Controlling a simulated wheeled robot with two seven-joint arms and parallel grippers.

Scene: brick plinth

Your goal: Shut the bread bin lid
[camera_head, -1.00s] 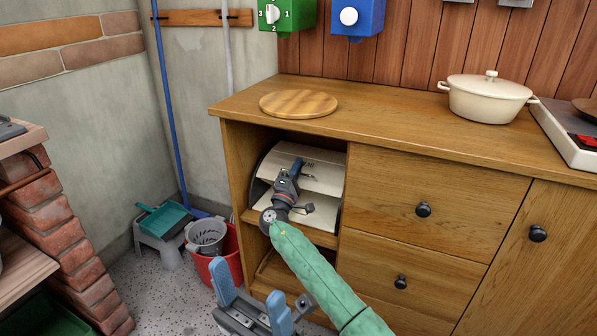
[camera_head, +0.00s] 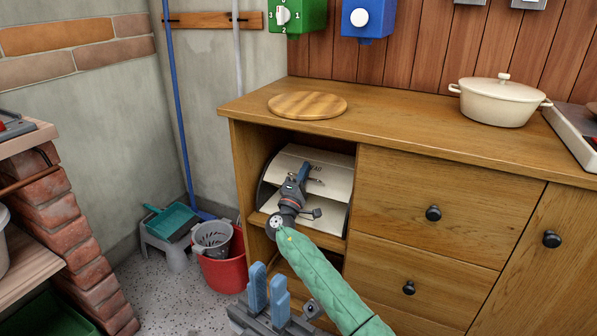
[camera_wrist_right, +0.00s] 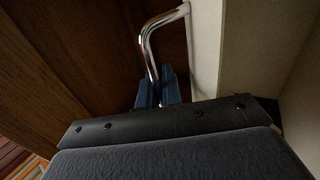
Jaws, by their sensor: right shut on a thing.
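The bread bin (camera_head: 268,186) stands in the open left compartment of the wooden cabinet. Its curved cream lid (camera_head: 333,178) carries dark letters, partly hidden by my right gripper. How far the lid is down is hard to tell behind my arm. My right gripper (camera_head: 305,172) is in front of the lid. In the right wrist view its blue fingers (camera_wrist_right: 157,92) are shut on the chrome lid handle (camera_wrist_right: 150,42), beside a pale surface. My left gripper (camera_head: 269,280) is low in front of the cabinet, away from the bin. Its blue fingers stand close together with nothing visible between them.
A round wooden board (camera_head: 307,105) and a cream pot (camera_head: 500,101) are on the cabinet top (camera_head: 400,126). Drawers with dark knobs (camera_head: 433,213) are right of the bin. A red bucket (camera_head: 222,272) and a grey stool (camera_head: 176,257) are on the floor at left.

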